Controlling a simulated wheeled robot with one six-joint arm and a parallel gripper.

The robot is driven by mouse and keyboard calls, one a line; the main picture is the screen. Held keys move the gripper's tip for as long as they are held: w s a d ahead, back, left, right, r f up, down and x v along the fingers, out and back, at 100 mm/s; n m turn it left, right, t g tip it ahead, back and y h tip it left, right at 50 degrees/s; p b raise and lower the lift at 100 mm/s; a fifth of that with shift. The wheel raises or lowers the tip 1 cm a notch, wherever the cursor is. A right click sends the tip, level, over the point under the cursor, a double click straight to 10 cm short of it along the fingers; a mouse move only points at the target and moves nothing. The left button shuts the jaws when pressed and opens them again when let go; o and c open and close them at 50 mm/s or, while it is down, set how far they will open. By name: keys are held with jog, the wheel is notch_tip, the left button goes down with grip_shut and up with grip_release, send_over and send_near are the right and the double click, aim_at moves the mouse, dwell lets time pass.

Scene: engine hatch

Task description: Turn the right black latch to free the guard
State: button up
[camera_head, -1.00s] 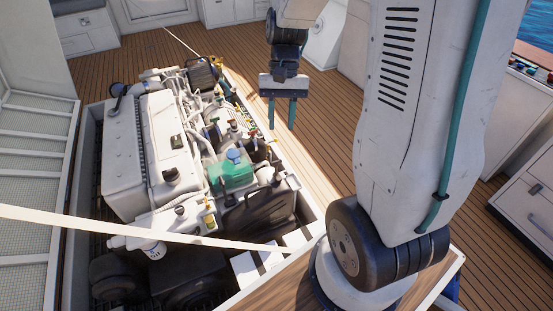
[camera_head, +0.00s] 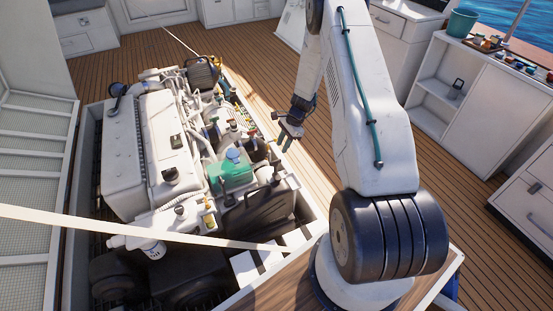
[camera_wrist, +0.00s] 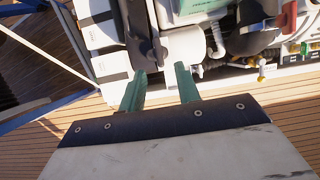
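My gripper (camera_head: 284,143) hangs over the right edge of the engine hatch, above and to the right of the black guard (camera_head: 258,213). In the wrist view its two green fingers (camera_wrist: 162,82) are spread apart with nothing between them. Just beyond the fingertips is a dark elongated part with a rounded end (camera_wrist: 138,38), which looks like the right black latch. A small dark upright part (camera_head: 276,176) near the guard's upper right corner may be the same latch. The gripper looks apart from it.
The white engine (camera_head: 135,140) fills the hatch, with a green tank (camera_head: 232,175) beside the guard. A pale strap (camera_head: 120,225) crosses the hatch's near part. Pipes and coloured valves (camera_wrist: 288,18) lie right of the fingers. Wooden deck (camera_head: 320,165) is clear right of the hatch.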

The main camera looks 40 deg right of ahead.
aim_at(276, 161)
jog(key=x, duration=0.8)
jog(key=shift+s, duration=0.1)
grip_shut()
